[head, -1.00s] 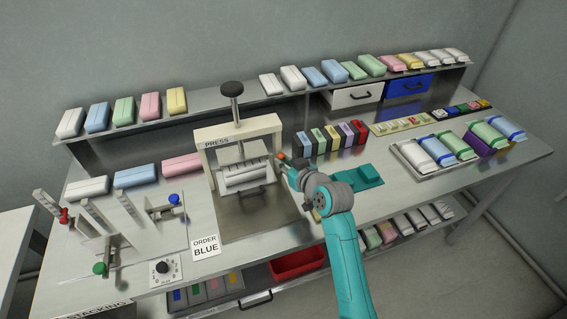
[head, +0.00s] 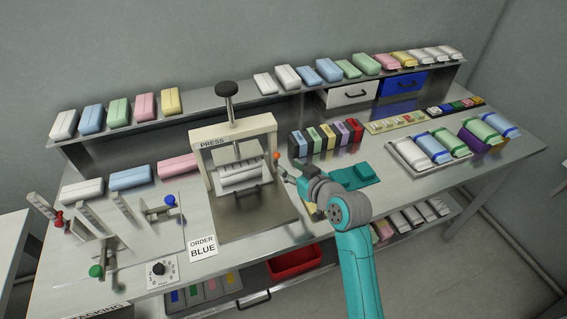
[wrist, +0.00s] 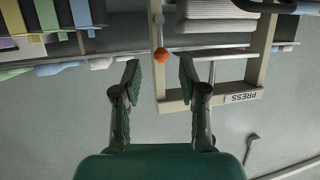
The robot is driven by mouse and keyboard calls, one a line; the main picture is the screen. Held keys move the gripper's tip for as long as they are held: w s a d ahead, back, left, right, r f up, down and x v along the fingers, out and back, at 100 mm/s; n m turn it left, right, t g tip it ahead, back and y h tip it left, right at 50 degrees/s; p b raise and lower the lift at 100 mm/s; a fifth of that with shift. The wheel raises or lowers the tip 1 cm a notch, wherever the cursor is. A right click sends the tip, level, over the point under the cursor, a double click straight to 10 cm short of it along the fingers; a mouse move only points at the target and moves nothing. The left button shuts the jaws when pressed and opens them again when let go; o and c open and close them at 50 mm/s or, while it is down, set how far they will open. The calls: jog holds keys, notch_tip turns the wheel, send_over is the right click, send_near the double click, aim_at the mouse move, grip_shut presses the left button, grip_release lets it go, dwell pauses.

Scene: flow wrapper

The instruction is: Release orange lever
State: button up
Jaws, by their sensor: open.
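The orange lever knob (head: 277,155) stands at the right side of the white press (head: 262,125), on a thin stem. In the wrist view, which is upside down, the orange knob (wrist: 162,56) shows in the gap just beyond the fingertips, with clear space on both sides. My gripper (wrist: 160,74) is open and empty, its two green fingers spread. In the head view my gripper (head: 284,173) is just below and right of the knob. A white pack (head: 238,172) lies inside the press.
Coloured boxes (head: 328,136) stand in a row right of the press. A tray of wrapped packs (head: 399,150) is farther right. An "ORDER BLUE" card (head: 203,247) stands at the front.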

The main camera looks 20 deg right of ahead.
jog(key=v, duration=0.5)
jog(key=shift+s+r, duration=0.1)
jog(key=shift+s, duration=0.2)
jog(key=s+f, duration=0.3)
jog(key=s+a+f+m+h, duration=0.1)
jog(key=s+f, duration=0.1)
jog(key=s, duration=0.1)
jog(key=s+f+m, duration=0.1)
jog(key=s+f, duration=0.2)
jog(key=s, duration=0.1)
jog(key=shift+s+a+f+h, duration=0.1)
jog(key=shift+a+f+h, duration=0.1)
jog(key=shift+f+h, duration=0.2)
jog(key=s+a+r+t+h, duration=0.1)
jog(key=s+a, duration=0.1)
jog(key=s, duration=3)
jog(key=shift+a+r, duration=0.2)
jog(key=shift+r, duration=0.05)
